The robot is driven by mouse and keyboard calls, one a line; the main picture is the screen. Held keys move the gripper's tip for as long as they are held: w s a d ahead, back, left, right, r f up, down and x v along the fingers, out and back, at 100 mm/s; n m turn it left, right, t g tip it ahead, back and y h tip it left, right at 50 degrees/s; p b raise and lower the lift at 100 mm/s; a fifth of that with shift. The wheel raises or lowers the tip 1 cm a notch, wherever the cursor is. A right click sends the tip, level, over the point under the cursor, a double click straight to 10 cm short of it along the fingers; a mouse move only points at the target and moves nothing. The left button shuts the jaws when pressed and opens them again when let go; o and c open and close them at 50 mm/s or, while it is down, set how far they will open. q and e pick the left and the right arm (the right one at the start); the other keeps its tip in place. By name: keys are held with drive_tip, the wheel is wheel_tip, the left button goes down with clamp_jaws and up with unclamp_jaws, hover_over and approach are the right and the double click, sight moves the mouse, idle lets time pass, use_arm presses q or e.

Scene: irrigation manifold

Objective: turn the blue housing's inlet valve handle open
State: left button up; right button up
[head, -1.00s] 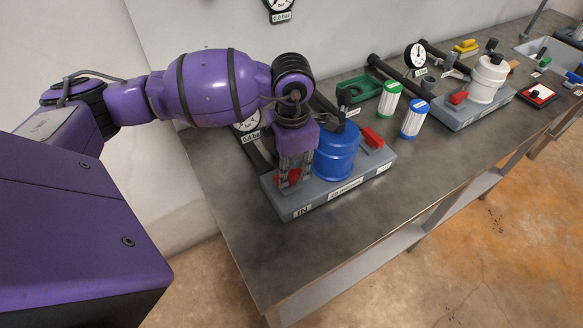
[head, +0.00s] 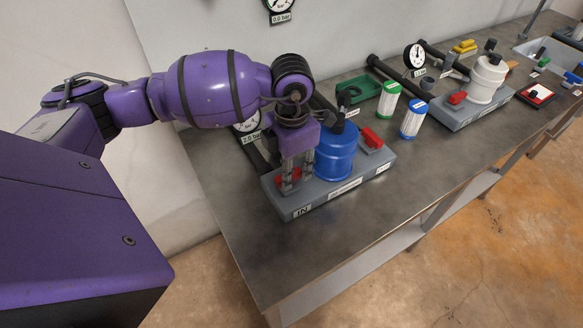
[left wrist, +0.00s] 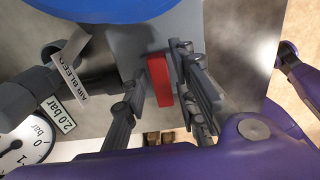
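The blue housing (head: 336,152) stands upright on a grey base (head: 345,190) marked IN at its near left end. Its red inlet valve handle (head: 283,183) is at that end, partly hidden by my fingers in the head view. In the left wrist view the red handle (left wrist: 159,80) lies between my two fingers. My left gripper (head: 297,184) points down over the handle, its fingers apart on either side of it, with a narrow gap showing in the left wrist view (left wrist: 160,92). My right gripper is in neither view.
A gauge (left wrist: 25,140) beside the inlet reads 2.0 bar, near an AIR BLEED tag (left wrist: 72,65). A second red handle (head: 371,137) is at the housing's other end. Green (head: 388,101) and blue-capped (head: 413,119) cartridges stand right. The bench front is clear.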

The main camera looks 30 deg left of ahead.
use_arm(q)
drive_tip(key=shift+o, duration=0.3)
wheel_tip(320, 180, up, 12)
idle(0.5)
idle(0.4)
